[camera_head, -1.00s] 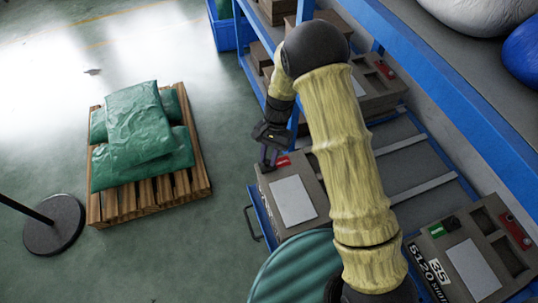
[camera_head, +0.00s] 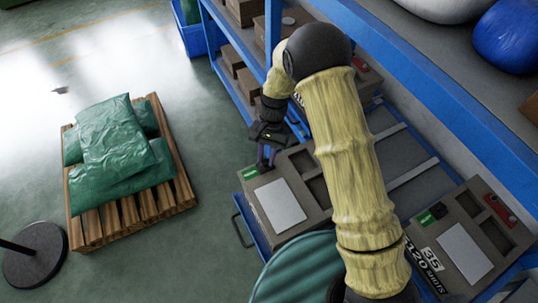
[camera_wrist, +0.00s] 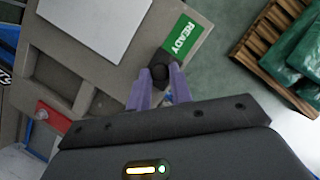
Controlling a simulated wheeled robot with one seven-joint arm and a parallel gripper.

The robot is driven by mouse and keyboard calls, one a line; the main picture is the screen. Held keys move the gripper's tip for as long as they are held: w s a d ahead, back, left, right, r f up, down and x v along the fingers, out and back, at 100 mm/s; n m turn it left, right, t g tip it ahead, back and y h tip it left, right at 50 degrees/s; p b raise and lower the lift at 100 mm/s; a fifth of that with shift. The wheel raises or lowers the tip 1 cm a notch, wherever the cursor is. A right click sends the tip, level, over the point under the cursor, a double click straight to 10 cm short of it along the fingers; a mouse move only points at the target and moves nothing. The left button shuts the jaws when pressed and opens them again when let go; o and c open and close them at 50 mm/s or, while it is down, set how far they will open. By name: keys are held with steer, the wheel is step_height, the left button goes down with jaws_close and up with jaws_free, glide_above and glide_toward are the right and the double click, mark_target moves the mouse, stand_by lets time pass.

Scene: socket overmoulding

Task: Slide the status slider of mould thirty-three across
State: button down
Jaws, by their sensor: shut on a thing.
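A grey-brown mould box (camera_head: 300,178) with a white plate (camera_head: 279,205) on top sits on the blue drawer, its number not readable. A green label (camera_head: 249,172) shows at its corner. In the wrist view this label reads READY (camera_wrist: 183,38), beside the dark slider knob (camera_wrist: 160,70). My gripper (camera_head: 266,160) reaches down to that corner. In the wrist view its purple fingers (camera_wrist: 161,84) are shut on the slider knob, and partly hide it.
Another mould (camera_head: 462,248), marked 35 and 5120 shots, stands to the right, also with a green label. Blue rack beams (camera_head: 440,110) run above. A pallet with green sacks (camera_head: 120,150) stands on the floor at left. A round teal lid (camera_head: 305,275) is in front.

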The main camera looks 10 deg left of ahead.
steer(key=shift+w, duration=0.1)
steer(key=c, duration=1.3)
jaws_free()
steer(key=shift+o, duration=0.2)
steer(key=shift+r, duration=0.1)
steer(key=b+v, duration=0.4)
steer(key=v, duration=1.3)
steer(key=shift+r+b, duration=0.2)
steer(key=shift+b, duration=0.2)
